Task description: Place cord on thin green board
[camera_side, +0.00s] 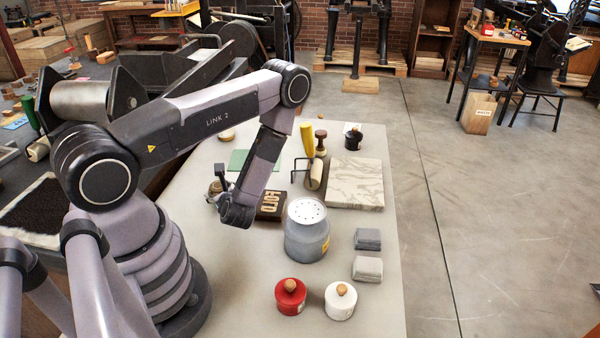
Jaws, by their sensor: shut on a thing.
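The thin green board (240,161) lies flat on the pale table, partly hidden behind my arm. My gripper (215,188) is low over the table, just left of and nearer than the board. It is shut on a small greyish-tan thing that looks like the cord, mostly hidden by the fingers. I cannot tell whether this thing touches the table.
A dark type block (271,206) sits right of my gripper, close to my wrist. Red (290,297) and white (340,301) lidded pots are in front.

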